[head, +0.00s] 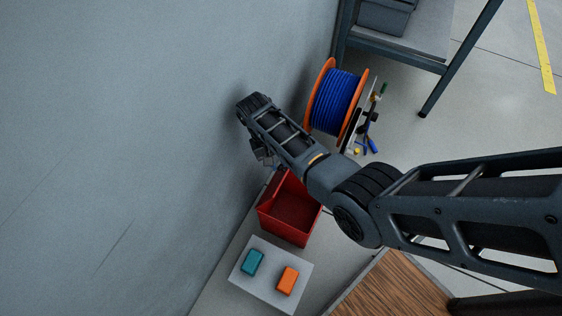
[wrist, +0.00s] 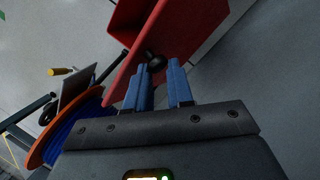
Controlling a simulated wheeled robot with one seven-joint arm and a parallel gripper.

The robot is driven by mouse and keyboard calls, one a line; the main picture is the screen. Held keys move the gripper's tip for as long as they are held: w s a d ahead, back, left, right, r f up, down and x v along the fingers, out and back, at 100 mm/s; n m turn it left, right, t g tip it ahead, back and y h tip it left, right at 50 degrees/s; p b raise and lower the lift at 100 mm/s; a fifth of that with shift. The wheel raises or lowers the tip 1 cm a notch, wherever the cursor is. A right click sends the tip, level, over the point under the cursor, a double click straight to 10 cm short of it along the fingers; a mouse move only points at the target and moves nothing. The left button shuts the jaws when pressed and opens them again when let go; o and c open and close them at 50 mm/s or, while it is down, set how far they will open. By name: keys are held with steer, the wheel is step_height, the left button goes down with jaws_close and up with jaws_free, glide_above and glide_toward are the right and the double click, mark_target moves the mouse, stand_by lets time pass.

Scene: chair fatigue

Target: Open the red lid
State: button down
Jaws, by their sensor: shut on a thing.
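The red box (head: 290,212) stands by the wall below my forearm in the head view, and its dark red inside shows from above. In the wrist view, red panels (wrist: 190,28) fill the top middle, with a tilted red panel edge at the left. A black round knob (wrist: 155,62) sits against the red. My gripper (wrist: 162,76) has its two blue fingers closed around this knob at their tips. In the head view my wrist covers the top end of the box, so the lid's full outline and angle are hidden there.
A blue cable spool with orange rims (head: 338,98) stands close beside my forearm, with tools (head: 369,130) next to it. A pale board (head: 270,270) with a teal block (head: 252,262) and an orange block (head: 288,281) lies below the box. The grey wall (head: 120,130) borders the left.

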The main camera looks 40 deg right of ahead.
steer(key=shift+s+a+f, duration=0.45)
steer(key=shift+a+f, duration=0.1)
steer(key=shift+f, duration=0.25)
steer(key=c, duration=1)
jaws_free()
steer(key=shift+d, duration=0.1)
steer(key=shift+r, duration=0.3)
step_height(320, 180, up, 5)
steer(key=p, duration=0.2)
steer(key=shift+f+p, duration=0.2)
steer(key=shift+p, duration=0.2)
steer(key=s+d+r+p, duration=0.1)
steer(key=s+d+r, duration=0.1)
steer(key=d, duration=0.1)
steer(key=s+d+r+p, duration=0.1)
steer(key=s+d+r, duration=0.1)
steer(key=d, duration=0.1)
steer(key=s+d+r+p, duration=0.1)
steer(key=s+d+r, duration=0.1)
steer(key=d, duration=0.1)
steer(key=shift+s+d+r, duration=0.2)
steer(key=shift+s, duration=0.15)
